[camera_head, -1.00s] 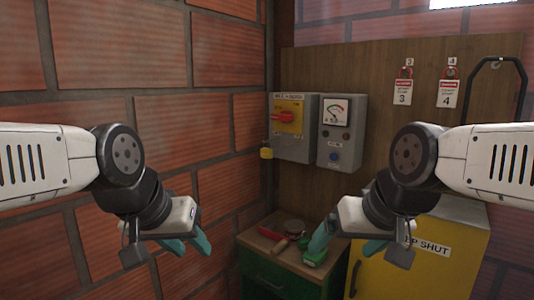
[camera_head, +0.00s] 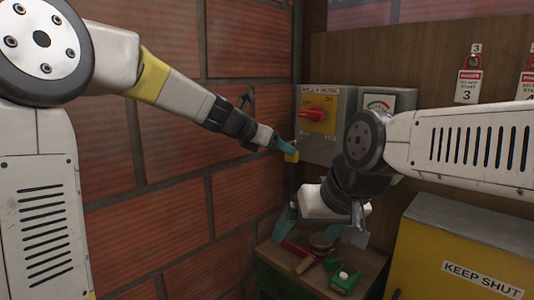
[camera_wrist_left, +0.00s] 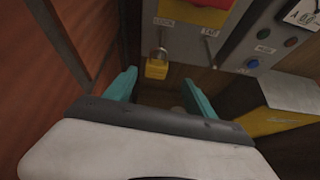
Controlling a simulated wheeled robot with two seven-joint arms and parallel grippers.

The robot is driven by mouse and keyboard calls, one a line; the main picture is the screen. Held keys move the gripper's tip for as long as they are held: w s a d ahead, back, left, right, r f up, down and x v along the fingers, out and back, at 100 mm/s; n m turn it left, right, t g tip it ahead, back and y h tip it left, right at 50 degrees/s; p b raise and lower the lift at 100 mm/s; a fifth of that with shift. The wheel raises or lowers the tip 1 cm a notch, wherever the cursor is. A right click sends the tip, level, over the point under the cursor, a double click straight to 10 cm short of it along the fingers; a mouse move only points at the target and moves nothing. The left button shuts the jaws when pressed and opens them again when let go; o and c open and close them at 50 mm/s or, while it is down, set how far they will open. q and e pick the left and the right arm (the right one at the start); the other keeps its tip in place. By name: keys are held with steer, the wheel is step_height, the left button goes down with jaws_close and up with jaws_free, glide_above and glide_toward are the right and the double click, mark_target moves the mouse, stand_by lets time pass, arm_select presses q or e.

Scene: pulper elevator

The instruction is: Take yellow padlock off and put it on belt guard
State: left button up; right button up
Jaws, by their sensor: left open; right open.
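The yellow padlock (camera_head: 292,155) hangs by its shackle at the lower left of the grey switch box (camera_head: 317,148) with the red handle. In the left wrist view the padlock (camera_wrist_left: 157,69) lies ahead, between the lines of the two teal fingers. My left gripper (camera_head: 287,147) is open close to the padlock; contact cannot be told. My right gripper (camera_head: 316,230) is open and empty above the small bench. No part is clearly marked as the belt guard; a yellow box (camera_head: 440,245) labelled KEEP SHUT stands at the lower right.
The bench (camera_head: 285,258) holds a red-handled tool and a green object (camera_head: 344,280). A gauge box (camera_head: 384,100) adjoins the switch box, partly behind my right arm. A brick wall (camera_head: 160,190) bounds the left side.

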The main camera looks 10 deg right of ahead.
arm_select(q)
steer(key=shift+n, duration=0.3)
steer(key=x, duration=0.8)
steer(key=shift+w, duration=0.35)
jaws_close()
